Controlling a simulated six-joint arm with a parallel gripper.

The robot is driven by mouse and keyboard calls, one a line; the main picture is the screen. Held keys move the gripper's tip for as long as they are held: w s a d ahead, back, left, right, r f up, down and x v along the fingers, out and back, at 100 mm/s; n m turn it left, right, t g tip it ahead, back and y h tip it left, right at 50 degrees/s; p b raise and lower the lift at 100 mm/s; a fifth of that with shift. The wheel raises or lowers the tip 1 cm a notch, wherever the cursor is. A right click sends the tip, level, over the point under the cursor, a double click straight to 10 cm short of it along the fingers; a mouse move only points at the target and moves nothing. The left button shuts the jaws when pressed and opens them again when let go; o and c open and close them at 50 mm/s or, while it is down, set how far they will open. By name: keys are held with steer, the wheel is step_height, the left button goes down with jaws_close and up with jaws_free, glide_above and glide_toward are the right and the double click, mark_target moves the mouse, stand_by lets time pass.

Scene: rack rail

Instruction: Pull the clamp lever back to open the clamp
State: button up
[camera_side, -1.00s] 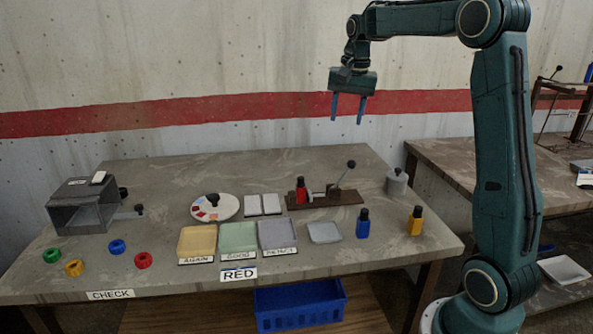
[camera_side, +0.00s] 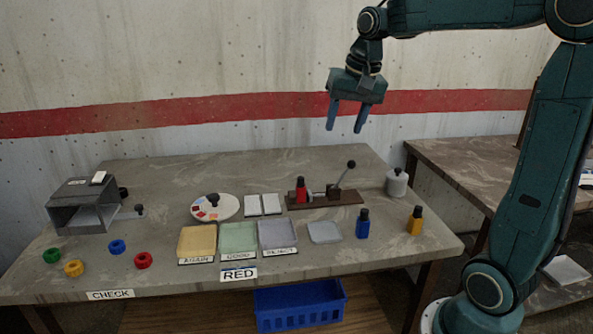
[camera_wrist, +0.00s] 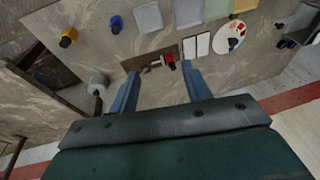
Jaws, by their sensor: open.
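The clamp is a dark brown base (camera_side: 330,200) near the back of the table. Its lever (camera_side: 346,173) has a black ball knob and leans up to the right. A red bottle-like piece with a black top (camera_side: 301,190) stands at the left end of the base. My gripper (camera_side: 345,128) is open and empty, in the air above and behind the clamp, well apart from it. In the wrist view the clamp base (camera_wrist: 138,63) shows partly between the blue fingers, with the red piece (camera_wrist: 168,61) at its right; the lever is hard to make out there.
A grey weight (camera_side: 396,184) stands right of the clamp. Two white plates (camera_side: 263,205) lie left of it. A blue bottle (camera_side: 362,225), a yellow bottle (camera_side: 415,221), a grey pad (camera_side: 324,232) and trays (camera_side: 239,238) are in front. The air around my gripper is clear.

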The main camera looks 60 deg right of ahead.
steer(key=shift+s+a, duration=0.3)
steer(key=shift+a, duration=0.15)
steer(key=shift+c, duration=0.2)
steer(key=c, duration=0.3)
steer(key=shift+w+d, duration=0.1)
steer(key=shift+d, duration=0.05)
steer(key=c, duration=0.4)
steer(key=shift+w+d+f, duration=0.1)
steer(key=shift+w+d, duration=0.05)
steer(key=shift+d, duration=0.2)
jaws_close()
steer(key=w+d+f+m, duration=0.1)
steer(key=d+f+m, duration=0.3)
steer(key=d, duration=0.5)
steer(key=w+d+f+m+g, duration=0.1)
steer(key=d+f+m, duration=0.2)
steer(key=d+m, duration=0.3)
steer(key=w+d+f+m+g, duration=0.1)
steer(key=d+f+m, duration=0.3)
steer(key=d, duration=0.9)
steer(key=shift+w+f+m+y, duration=0.2)
steer(key=shift+f+m+y, duration=0.1)
steer(key=shift+m, duration=0.6)
